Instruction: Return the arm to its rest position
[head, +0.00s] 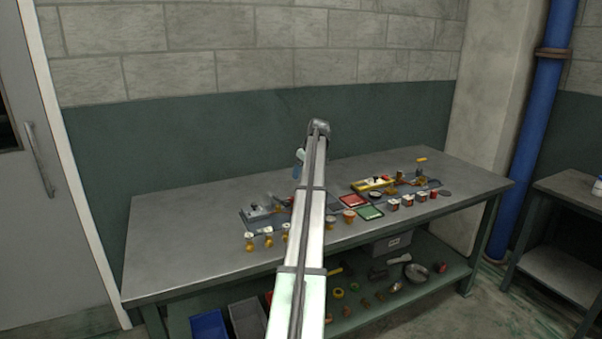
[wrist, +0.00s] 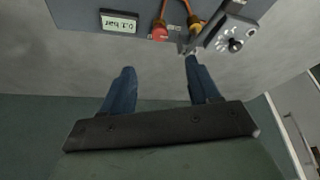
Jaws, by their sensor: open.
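My arm stretches from the bottom of the head view over the workbench (head: 165,250). My gripper (wrist: 159,64) is open and empty in the wrist view, with its two blue fingers well apart. In the head view only a bit of blue at the arm's far end shows, above the bench, and my arm hides part of the things behind it. Beyond the fingertips, the wrist view shows a grey panel with a small display (wrist: 119,21), a red knob (wrist: 159,31), orange fittings and a grey device with a round dial (wrist: 235,45). The fingers appear apart from all of these.
On the bench stand a red tray (head: 354,201), a green tray (head: 370,212), a yellow box (head: 374,186), several red-and-white cans and several brass-coloured fittings (head: 268,242). A lower shelf holds loose parts and a blue bin (head: 208,325). The bench's left end is clear. A wall stands behind.

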